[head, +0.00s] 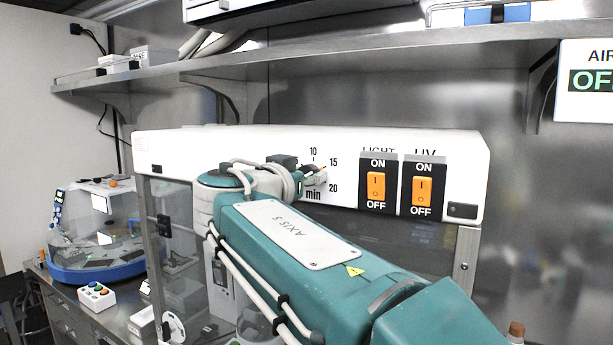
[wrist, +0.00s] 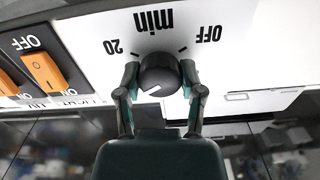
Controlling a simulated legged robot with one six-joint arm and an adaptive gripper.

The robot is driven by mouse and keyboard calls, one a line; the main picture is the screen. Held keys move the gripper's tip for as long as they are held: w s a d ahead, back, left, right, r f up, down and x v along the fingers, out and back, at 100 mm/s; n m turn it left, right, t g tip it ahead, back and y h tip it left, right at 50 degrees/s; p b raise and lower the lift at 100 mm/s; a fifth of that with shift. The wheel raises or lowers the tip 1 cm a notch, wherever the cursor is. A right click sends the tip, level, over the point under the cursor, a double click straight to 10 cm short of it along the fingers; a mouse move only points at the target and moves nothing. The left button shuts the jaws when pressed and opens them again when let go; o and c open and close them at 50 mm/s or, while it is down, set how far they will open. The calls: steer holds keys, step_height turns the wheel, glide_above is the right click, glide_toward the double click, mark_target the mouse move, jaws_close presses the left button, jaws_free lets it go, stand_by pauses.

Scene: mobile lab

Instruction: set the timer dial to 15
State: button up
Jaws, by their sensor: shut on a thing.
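The timer dial is a round dark knob (wrist: 160,74) on the white front panel, seen upside down in the wrist view. My gripper (wrist: 160,71) has one finger on each side of it and is shut on it. The knob's pale pointer line slants to the lower left there, the upper right when upright, roughly toward the 15 side. The 20 and OFF marks show; the 15 mark is not visible there. In the head view, 10, 15 and 20 can be read around the dial, but my gripper (head: 308,177) hides much of it and the exact setting cannot be told.
Orange LIGHT (head: 376,186) and UV (head: 422,190) switches sit right of the dial on the same panel. A steel shelf (head: 400,55) runs above. A blue-based machine (head: 95,240) and a button box (head: 97,294) stand on the left bench.

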steer(key=shift+w+a+f, duration=0.1)
steer(key=shift+f, duration=0.25)
steer(key=o, duration=1.2)
steer(key=shift+c, duration=0.2)
steer(key=shift+r, duration=0.15)
steer(key=v, duration=1.2)
steer(key=shift+a, duration=0.15)
